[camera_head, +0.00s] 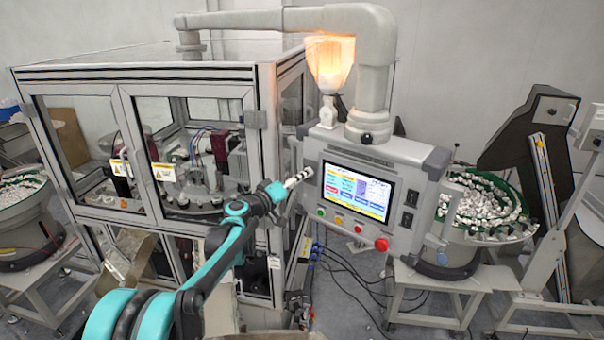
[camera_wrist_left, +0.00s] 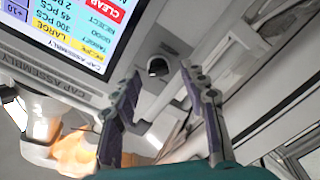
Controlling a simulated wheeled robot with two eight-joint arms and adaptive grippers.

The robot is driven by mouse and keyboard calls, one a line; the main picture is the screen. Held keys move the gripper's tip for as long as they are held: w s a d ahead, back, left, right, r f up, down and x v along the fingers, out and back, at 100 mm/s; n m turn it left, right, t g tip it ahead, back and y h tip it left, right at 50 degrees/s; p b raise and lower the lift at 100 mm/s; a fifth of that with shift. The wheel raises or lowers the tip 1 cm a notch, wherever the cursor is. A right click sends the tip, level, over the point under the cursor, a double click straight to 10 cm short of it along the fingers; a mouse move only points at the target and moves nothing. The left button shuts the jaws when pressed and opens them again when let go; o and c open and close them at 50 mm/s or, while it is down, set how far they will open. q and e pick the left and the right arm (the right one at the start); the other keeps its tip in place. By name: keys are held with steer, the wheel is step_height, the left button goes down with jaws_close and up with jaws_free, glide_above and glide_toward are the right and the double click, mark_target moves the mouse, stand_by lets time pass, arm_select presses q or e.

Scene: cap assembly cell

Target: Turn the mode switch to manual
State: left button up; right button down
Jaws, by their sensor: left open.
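The control panel (camera_head: 398,155) carries a lit touch screen (camera_head: 355,192). In the left wrist view, where the screen text (camera_wrist_left: 75,25) is upside down, a dark round knob in a light ring, which looks like the mode switch (camera_wrist_left: 157,66), is on the panel beside the screen. My left gripper (camera_head: 302,176) is at the panel's left edge, by the screen. Its two fingers are open (camera_wrist_left: 163,78) and empty, with the knob seen between their tips. Whether they touch it, I cannot tell. The switch's setting is not readable. My right gripper is not in view.
A red emergency button (camera_head: 382,244) and smaller coloured buttons sit under the screen. Two black fittings (camera_head: 409,208) are right of it. A glazed machine cabinet (camera_head: 140,75) stands left, close to my arm. A bowl of white caps (camera_head: 490,205) stands right.

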arm_select(q)
steer(key=shift+w+d, duration=0.4)
jaws_close()
steer(key=n+b, duration=0.4)
steer(key=n, duration=0.5)
steer(key=n+b, duration=0.4)
steer(key=n, duration=0.4)
steer(key=shift+f+n, duration=0.2)
steer(key=shift+n, duration=0.2)
stand_by(0.3)
